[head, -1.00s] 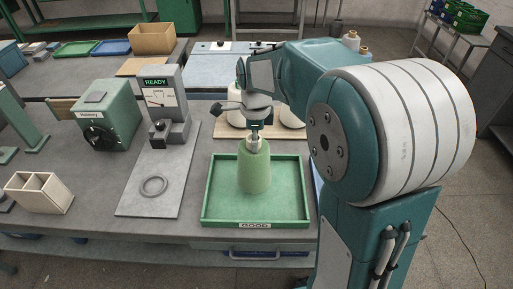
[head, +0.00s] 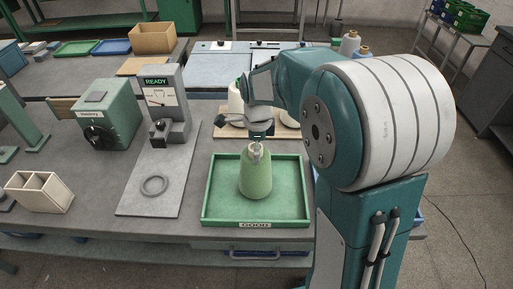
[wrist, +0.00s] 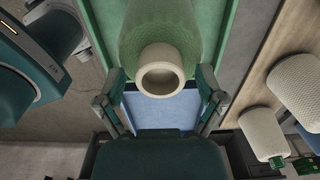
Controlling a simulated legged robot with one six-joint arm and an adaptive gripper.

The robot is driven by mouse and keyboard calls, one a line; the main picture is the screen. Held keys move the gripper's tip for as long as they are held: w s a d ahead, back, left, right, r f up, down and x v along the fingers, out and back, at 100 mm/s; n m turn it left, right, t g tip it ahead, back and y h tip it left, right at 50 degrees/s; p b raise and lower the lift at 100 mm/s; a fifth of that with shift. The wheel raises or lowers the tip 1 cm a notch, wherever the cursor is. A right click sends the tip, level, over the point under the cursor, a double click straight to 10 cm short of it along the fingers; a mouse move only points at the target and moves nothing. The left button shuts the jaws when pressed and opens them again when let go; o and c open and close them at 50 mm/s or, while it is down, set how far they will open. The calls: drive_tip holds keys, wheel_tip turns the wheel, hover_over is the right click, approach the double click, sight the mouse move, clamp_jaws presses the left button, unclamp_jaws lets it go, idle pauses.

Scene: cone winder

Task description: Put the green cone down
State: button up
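The green cone (head: 256,174) stands upright inside the green tray marked GOOD (head: 214,218), near its middle. Its pale tube top points up at my gripper (head: 257,143). In the wrist view the cone (wrist: 160,25) shows end-on, with its round tube mouth facing the camera. My gripper (wrist: 163,88) has its two fingers spread to either side of the tube top, with gaps between them and the tube. It looks open, just above the cone. The cone's far side is hidden.
A grey plate with a ring (head: 154,185) and a gauge reading READY (head: 160,95) stand left of the tray. Behind it, pale cones (head: 235,98) stand on a wooden board (head: 228,131). A wooden divided box (head: 40,191) sits far left.

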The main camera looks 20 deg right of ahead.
drive_tip(key=shift+r, duration=0.1)
wheel_tip(320, 180, up, 12)
drive_tip(key=s+f+n+t, duration=0.1)
drive_tip(key=s+n+t, duration=0.4)
drive_tip(key=s+n, duration=1.6)
drive_tip(key=shift+a+n, duration=0.3)
